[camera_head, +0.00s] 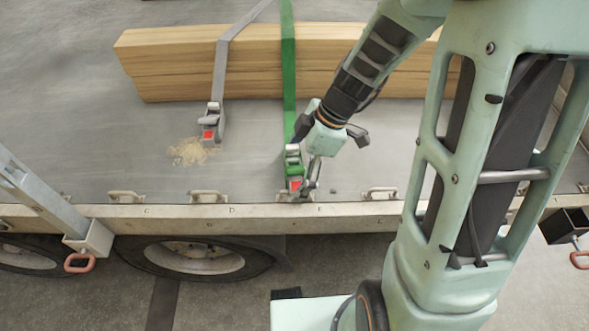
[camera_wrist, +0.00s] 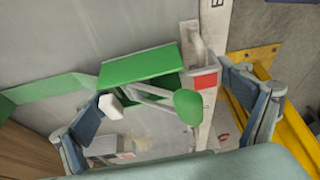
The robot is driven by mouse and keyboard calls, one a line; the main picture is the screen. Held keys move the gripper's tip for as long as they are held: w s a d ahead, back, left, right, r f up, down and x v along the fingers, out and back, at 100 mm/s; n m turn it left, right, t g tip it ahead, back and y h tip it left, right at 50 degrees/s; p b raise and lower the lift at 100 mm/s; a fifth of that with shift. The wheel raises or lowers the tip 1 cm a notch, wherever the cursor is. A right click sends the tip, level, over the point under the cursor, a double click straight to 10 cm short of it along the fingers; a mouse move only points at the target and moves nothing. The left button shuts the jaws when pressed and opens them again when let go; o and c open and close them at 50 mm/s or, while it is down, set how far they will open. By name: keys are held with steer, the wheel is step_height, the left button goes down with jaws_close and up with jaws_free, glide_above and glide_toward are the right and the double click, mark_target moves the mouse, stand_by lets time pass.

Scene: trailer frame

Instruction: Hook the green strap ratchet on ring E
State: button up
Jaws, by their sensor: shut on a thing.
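The green strap ratchet (camera_head: 294,168) hangs at the lower end of the green strap (camera_head: 289,70), low over the deck close to the trailer's edge rail. My gripper (camera_head: 309,150) is shut on it from the right. In the wrist view the green ratchet (camera_wrist: 140,67) lies between my two fingers (camera_wrist: 165,92), with a red and white patch (camera_wrist: 205,81) beside it. Ring E (camera_head: 291,196) is on the rail just below the ratchet, partly covered by it. A grey metal piece touches or nearly touches the ring area; whether the hook is through the ring cannot be told.
Stacked timber (camera_head: 190,62) lies across the deck. A grey strap ratchet (camera_head: 212,122) rests on the deck at left, near a sawdust patch (camera_head: 190,152). Other rings stand along the rail (camera_head: 170,211), including one to the left (camera_head: 208,197) and one to the right (camera_head: 380,193).

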stand_by(0.3)
steer(key=o, duration=1.1)
steer(key=shift+f, duration=0.1)
steer(key=shift+o, duration=0.2)
